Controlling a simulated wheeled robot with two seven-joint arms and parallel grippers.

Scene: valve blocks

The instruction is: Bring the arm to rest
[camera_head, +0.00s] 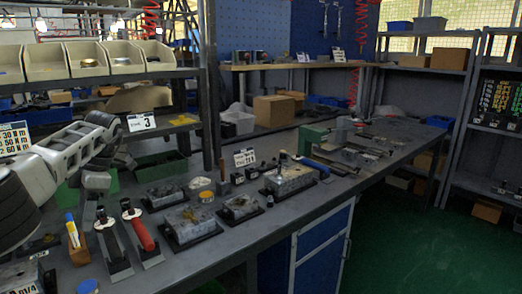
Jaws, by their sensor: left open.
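My left arm comes in from the left with pale grey links over the near left end of the workbench (225,240). Its dark gripper (92,212) hangs down above the bench, behind the hand tools. It is open, with nothing seen between its fingers, though its fingertips are small and dark. Grey metal valve blocks sit on dark bases to its right: one in front (188,221), one in the middle (239,206), a larger one farther back (289,179) and a small one (164,194). My right gripper is not in view.
A red-handled tool (139,230), a scraper-like tool (112,245) and a wooden holder with pens (76,245) stand close to the gripper. Pale bins (88,60) line a shelf above. A green and grey vise (313,138) is farther back. Bare bench lies at front right.

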